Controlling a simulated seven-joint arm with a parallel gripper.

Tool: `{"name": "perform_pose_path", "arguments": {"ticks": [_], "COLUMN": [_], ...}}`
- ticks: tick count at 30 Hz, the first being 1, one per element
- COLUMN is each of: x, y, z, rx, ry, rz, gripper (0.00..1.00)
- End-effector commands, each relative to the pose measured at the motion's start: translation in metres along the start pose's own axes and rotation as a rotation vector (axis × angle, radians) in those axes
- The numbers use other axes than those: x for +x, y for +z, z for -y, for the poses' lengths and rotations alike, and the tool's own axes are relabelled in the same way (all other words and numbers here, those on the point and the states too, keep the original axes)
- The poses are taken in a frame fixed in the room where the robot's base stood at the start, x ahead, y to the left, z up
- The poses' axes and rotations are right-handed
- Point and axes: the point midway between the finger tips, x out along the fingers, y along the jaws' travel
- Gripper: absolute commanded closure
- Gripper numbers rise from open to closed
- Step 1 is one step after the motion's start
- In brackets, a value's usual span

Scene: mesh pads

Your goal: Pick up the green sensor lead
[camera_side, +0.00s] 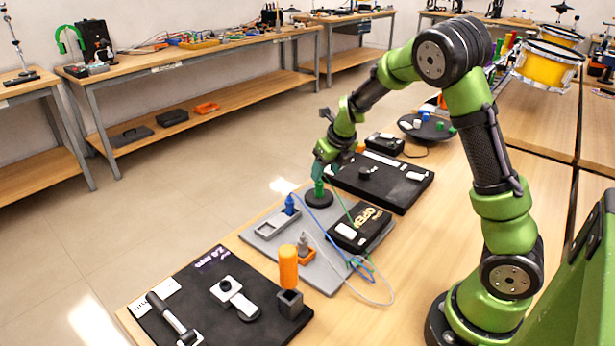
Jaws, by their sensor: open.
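The green sensor lead (319,188) has a green plug end standing upright on a round dark base on the grey board (262,250). Its thin green cable runs down to the right toward a black box (360,228) marked "OPEN". My gripper (318,172) is right above the green plug, with its fingers at the plug's top. It is open. Whether the fingers touch the plug is too small to tell.
A blue plug (290,205) with a blue cable and a grey plug (303,243) with a whitish cable stand on the same board. A black board (382,180) lies behind. Bare table lies to the right.

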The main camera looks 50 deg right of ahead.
Motion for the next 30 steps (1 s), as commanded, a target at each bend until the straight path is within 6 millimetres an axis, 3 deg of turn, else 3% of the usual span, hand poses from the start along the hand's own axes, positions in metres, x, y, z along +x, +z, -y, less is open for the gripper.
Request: {"name": "perform_pose_path", "arguments": {"ticks": [7, 15, 24, 25, 30], "x": [0.019, 0.057, 0.063, 0.063, 0.063], "y": [-0.002, -0.005, -0.005, -0.005, -0.005], "z": [-0.002, -0.006, -0.007, -0.007, -0.007], "rx": [-0.001, 0.000, 0.000, 0.000, -0.001], "ry": [0.001, 0.000, 0.001, 0.001, 0.001], "rz": [-0.002, -0.002, 0.001, 0.001, 0.000], "gripper": [0.44, 0.44, 0.44, 0.46, 0.72]}}
